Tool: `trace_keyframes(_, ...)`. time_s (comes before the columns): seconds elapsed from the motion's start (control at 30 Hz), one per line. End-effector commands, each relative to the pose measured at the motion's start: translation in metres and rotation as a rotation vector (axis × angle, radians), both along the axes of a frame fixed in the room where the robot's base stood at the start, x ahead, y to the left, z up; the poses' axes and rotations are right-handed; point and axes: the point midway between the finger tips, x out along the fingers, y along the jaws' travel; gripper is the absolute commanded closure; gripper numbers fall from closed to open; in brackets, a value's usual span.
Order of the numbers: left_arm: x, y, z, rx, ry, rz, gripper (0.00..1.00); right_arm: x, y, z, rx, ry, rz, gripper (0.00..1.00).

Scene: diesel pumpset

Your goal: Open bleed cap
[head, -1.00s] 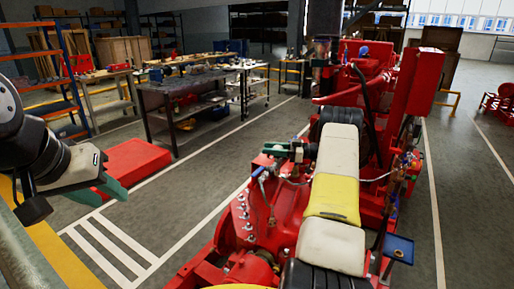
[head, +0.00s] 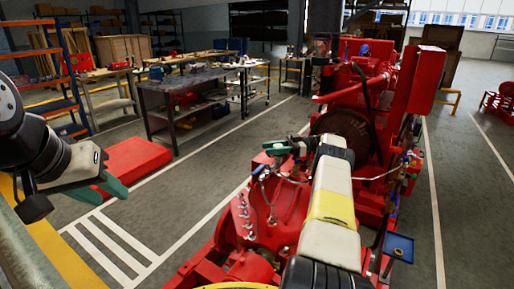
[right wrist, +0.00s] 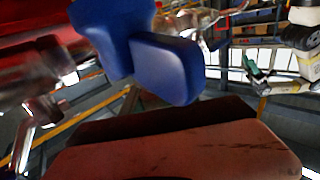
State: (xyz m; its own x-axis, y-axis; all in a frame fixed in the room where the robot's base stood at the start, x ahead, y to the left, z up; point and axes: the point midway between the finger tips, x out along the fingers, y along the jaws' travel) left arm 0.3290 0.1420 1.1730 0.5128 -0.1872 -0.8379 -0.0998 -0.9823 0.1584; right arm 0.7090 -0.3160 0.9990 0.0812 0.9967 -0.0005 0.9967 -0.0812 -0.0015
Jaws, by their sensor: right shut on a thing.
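The blue bleed cap (right wrist: 165,68), with flat wings, fills the upper middle of the right wrist view, close to the camera, beside blurred metal fittings. In the head view a small blue piece (head: 258,170) shows just below my right gripper (head: 277,148), over the red pump. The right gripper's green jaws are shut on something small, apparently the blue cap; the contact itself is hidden. My left gripper (head: 113,187) is far left, away from the pump; its teal fingers are seen side-on and their gap does not show.
The red pumpset (head: 235,225) has several bolts and thin pipes around the cap. A large dark wheel (head: 340,135) stands behind. A blue square plate (head: 398,247) is at right.

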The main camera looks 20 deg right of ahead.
Motion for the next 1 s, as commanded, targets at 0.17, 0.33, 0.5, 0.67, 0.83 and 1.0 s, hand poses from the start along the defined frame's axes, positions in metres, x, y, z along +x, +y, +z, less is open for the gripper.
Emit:
trace_keyframes(0.17,0.0000,0.0000,0.0000,0.000,0.000,0.000,0.64,-0.0002,0.0001,0.0016,0.002,-0.003,0.009,1.00)
trace_keyframes(0.33,0.0000,0.0000,0.0000,0.000,0.000,0.000,0.64,-0.0001,0.0001,0.0019,0.002,-0.003,0.010,1.00)
trace_keyframes(0.5,0.0000,0.0000,0.0000,0.000,0.000,0.000,0.64,0.0000,0.0002,0.0021,0.002,-0.003,0.010,1.00)
trace_keyframes(0.67,0.0000,0.0000,0.0000,0.000,0.000,0.000,0.64,0.0000,0.0003,0.0018,0.002,-0.003,0.010,0.42)
trace_keyframes(0.83,0.0000,0.0000,0.0000,0.000,0.000,0.000,0.64,0.0000,0.0003,0.0011,0.001,-0.002,0.010,0.42)
trace_keyframes(1.0,0.0000,0.0000,0.0000,0.000,0.000,0.000,0.64,0.0000,0.0002,0.0031,0.001,-0.002,0.010,0.42)
